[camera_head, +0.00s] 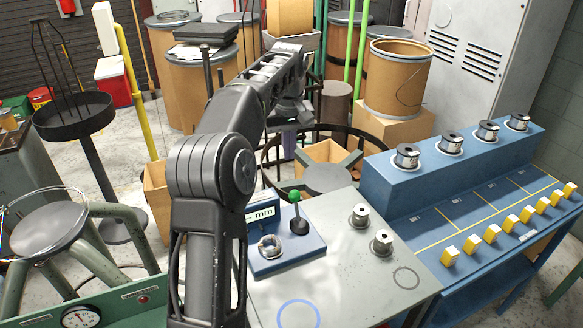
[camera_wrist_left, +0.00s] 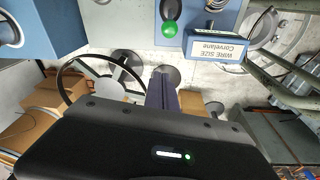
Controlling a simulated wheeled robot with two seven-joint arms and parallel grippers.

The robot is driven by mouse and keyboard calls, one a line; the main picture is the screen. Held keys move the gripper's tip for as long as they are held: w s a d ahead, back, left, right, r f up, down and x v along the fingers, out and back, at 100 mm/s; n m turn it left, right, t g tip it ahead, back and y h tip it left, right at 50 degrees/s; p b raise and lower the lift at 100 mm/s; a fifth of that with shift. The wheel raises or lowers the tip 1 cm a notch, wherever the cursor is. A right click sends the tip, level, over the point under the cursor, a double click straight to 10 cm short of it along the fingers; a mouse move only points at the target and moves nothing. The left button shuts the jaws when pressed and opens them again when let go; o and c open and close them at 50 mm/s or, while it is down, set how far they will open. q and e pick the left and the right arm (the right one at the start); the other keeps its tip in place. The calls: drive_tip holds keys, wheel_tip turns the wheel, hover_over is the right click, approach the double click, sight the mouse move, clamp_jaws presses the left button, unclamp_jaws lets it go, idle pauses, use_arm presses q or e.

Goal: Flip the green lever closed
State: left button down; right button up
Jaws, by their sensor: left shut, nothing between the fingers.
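The green lever (camera_head: 294,197) has a round green knob on a short stem with a black base. It stands roughly upright on a small blue box (camera_head: 314,243) on the grey table. In the left wrist view the green knob (camera_wrist_left: 169,29) is at the top middle, beside a label reading "WIRE SIZE". My left arm reaches over the table, and my left gripper (camera_head: 288,150) hangs beyond the lever, apart from it. Its fingers (camera_wrist_left: 162,88) are together and empty, pointing toward the knob in the wrist view. My right gripper is not in view.
A clear dome (camera_head: 270,246) sits on the blue box near the lever. Two small metal spools (camera_head: 381,242) stand to its right on the table (camera_head: 345,280). A blue bench (camera_head: 440,205) with spools and yellow blocks is farther right. A green-legged stool (camera_head: 58,228) stands left.

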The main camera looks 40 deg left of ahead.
sight(295, 203)
use_arm(q)
wheel_tip(295, 203, down, 9)
drive_tip(key=s+d+p, duration=0.1)
drive_tip(key=d, duration=0.1)
drive_tip(key=shift+s+p, duration=0.2)
drive_tip(key=shift+p, duration=0.2)
idle(0.6)
drive_tip(key=shift+d, duration=0.15)
